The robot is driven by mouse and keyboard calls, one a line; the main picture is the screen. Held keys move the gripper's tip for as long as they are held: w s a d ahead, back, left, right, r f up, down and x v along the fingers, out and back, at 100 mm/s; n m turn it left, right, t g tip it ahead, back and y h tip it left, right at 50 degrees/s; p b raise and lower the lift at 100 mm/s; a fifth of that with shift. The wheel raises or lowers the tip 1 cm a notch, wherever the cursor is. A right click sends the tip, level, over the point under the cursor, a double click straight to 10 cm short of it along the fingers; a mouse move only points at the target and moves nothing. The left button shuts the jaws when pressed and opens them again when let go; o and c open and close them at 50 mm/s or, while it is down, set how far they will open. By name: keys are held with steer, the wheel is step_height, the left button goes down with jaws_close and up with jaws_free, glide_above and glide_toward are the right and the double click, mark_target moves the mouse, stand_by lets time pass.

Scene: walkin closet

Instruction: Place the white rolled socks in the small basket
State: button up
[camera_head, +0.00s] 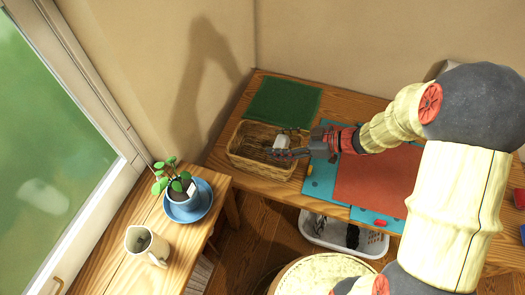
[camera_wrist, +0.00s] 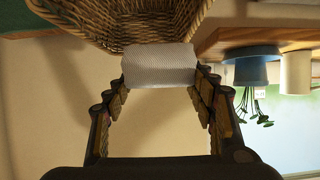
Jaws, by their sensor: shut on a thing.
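The white rolled socks (camera_head: 281,142) are between the fingers of my gripper (camera_head: 272,154), over the small wicker basket (camera_head: 240,160). In the wrist view the socks (camera_wrist: 160,68) are a white textured roll, gripped at both ends by the fingers of my gripper (camera_wrist: 160,80). The small basket (camera_wrist: 120,20) shows just past the socks in the wrist view. I cannot tell whether the socks touch the basket. The basket stands on the wooden table near the wall, and part of its inside is hidden by my gripper.
A green mat (camera_head: 284,101) lies behind the basket. A blue and red mat (camera_head: 375,180) lies to its right. A potted plant (camera_head: 180,190) and a pitcher (camera_head: 148,245) stand on the wooden surface at left. A white laundry basket (camera_head: 325,232) is below the table.

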steer(key=shift+w+a+f+b, duration=0.75)
steer(key=shift+w+f+b, duration=0.1)
steer(key=shift+f, duration=0.8)
steer(key=shift+w+a+f+b, duration=0.8)
steer(key=shift+w+f, duration=0.1)
steer(key=shift+f, duration=0.75)
steer(key=shift+w+a+f+b, duration=0.7)
steer(key=shift+w+f+b, duration=0.15)
steer(key=shift+f, duration=0.8)
steer(key=shift+f, duration=0.35)
steer(key=shift+s+f, duration=0.15)
steer(key=shift+f, duration=0.1)
